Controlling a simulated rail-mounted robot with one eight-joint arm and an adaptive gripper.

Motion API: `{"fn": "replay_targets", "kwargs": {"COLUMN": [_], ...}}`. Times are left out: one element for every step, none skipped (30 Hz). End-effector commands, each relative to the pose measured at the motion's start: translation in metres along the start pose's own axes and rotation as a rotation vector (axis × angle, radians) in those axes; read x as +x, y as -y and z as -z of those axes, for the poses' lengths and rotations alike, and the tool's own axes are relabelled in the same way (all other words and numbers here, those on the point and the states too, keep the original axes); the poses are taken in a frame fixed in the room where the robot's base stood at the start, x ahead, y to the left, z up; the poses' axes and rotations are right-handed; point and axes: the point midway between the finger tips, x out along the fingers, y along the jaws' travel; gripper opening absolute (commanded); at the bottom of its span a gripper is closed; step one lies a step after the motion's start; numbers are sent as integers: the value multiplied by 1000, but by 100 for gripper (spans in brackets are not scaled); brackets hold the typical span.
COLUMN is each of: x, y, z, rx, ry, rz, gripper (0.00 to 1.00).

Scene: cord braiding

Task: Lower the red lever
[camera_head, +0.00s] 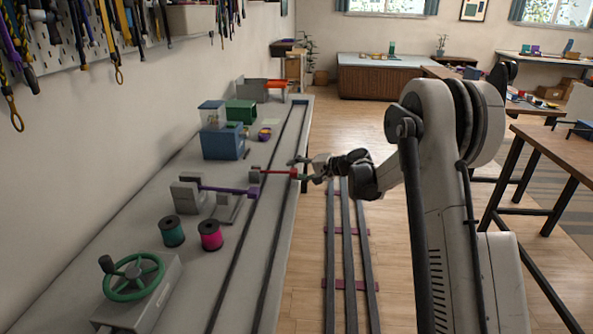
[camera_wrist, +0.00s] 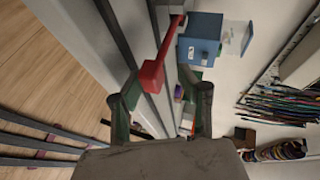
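The red lever (camera_head: 280,171) extends roughly level across the bench toward its right edge in the head view. In the wrist view, its block-shaped red end (camera_wrist: 152,75) lies between the fingertips of my gripper (camera_wrist: 158,76). The fingers are apart, with a visible gap on the right side of the block; the left fingertip is very close to it, and I cannot tell whether they touch. In the head view my gripper (camera_head: 308,172) is at the lever's right end.
A purple lever (camera_head: 230,190) in a grey mount, two spools (camera_head: 211,235) and a green handwheel (camera_head: 134,277) stand nearer on the bench. A blue box (camera_head: 222,141) and green box (camera_head: 241,111) stand farther back. Floor rails (camera_head: 347,255) run beside the bench.

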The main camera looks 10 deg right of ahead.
Motion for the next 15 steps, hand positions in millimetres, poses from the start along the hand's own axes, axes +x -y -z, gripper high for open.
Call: {"fn": "replay_targets", "kwargs": {"x": [0,0,0,0,0,0,-1,-2,-3,-6,-8,-13,-17,-22,-29], "y": [0,0,0,0,0,0,0,1,1,1,1,0,0,0,1], "z": [0,0,0,0,0,1,1,1,1,1,1,1,2,2,1], "rx": [1,1,1,1,1,1,2,2,2,2,2,3,3,3,3], "ry": [0,-1,-1,-1,-1,-1,-1,-1,-2,-2,-2,-3,-3,-3,-3], "rz": [0,1,1,1,1,1,1,1,1,1,1,1,1,1,1], "gripper": [36,36,36,36,36,36,36,36,36,36,36,36,36,36,36]}}
